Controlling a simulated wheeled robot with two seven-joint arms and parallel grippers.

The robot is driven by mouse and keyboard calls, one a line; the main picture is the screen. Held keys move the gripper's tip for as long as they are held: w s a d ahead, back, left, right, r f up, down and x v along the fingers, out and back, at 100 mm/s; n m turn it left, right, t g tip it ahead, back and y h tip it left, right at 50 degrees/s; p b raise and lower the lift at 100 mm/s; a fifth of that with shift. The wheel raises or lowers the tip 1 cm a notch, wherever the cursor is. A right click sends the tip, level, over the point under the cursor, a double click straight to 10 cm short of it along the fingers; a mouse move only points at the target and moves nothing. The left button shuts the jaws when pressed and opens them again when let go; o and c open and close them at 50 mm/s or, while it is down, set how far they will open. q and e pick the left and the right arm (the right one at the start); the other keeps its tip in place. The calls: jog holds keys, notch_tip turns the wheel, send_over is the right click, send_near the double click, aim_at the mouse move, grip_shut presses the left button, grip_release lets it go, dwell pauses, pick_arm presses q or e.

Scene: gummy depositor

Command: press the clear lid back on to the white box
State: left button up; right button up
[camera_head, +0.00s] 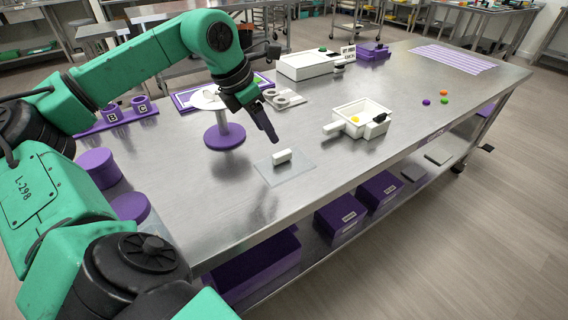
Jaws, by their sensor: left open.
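The clear lid (300,172) lies flat on the steel table, with a white block-shaped handle (282,157) on top. The white box (345,120) stands to the right of the lid and farther back. My left gripper (272,136) points down just above and behind the lid's handle. It is open and holds nothing that I can see; its fingers overlap in this view. My right gripper is out of view.
A purple round stand (224,137) is close to the left of my left gripper. White rings (283,98) and a white machine (305,65) are behind. Small coloured gummies (444,100) lie to the right. The table is clear between lid and box.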

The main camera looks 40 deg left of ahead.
aim_at(281, 153)
pick_arm(q)
jog(key=x, duration=0.9)
jog(key=shift+w+d+f+p, duration=0.15)
jog(key=shift+w+f+p, duration=0.15)
jog(key=shift+p, duration=0.1)
jog(key=shift+r, duration=0.1)
grip_shut()
